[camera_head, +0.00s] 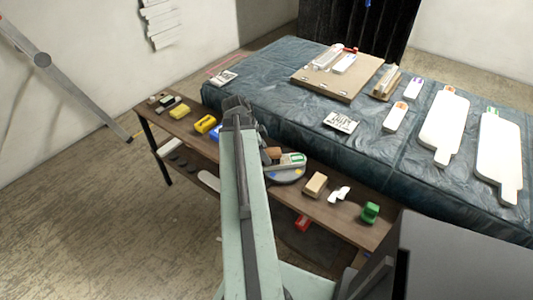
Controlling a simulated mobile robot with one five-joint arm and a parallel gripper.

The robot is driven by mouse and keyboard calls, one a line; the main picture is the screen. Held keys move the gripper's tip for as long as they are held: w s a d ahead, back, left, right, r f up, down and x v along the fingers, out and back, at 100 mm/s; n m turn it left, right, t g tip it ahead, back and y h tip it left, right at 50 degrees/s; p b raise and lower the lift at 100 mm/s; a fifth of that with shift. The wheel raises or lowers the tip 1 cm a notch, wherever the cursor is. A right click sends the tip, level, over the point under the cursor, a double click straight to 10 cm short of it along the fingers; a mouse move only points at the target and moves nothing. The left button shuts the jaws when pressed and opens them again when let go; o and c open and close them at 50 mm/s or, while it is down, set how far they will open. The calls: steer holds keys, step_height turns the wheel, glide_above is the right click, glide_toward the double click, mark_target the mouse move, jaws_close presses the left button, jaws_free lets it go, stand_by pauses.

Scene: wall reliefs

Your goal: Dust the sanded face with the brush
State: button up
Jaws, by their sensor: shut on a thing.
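My gripper (237,104) is at the far end of my arm, above the edge between the wooden bench and the blue-covered table. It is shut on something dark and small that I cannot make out. No brush is clearly recognisable. A wooden board (315,84) on the table carries white pieces (344,64), with a red item at its back edge. I cannot tell which face is sanded. Two large white paddle-shaped boards (445,125) lie at the right of the table, with a smaller white piece (396,117) beside them. My gripper is apart from all of these.
A printed card (341,122) lies on the blue-covered table (290,115). Floor at left is open.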

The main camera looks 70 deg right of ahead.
steer(key=shift+r+p, duration=2.9)
steer(key=shift+r, duration=0.05)
step_height(320, 180, up, 3)
steer(key=p, duration=0.3)
steer(key=shift+r, duration=0.15)
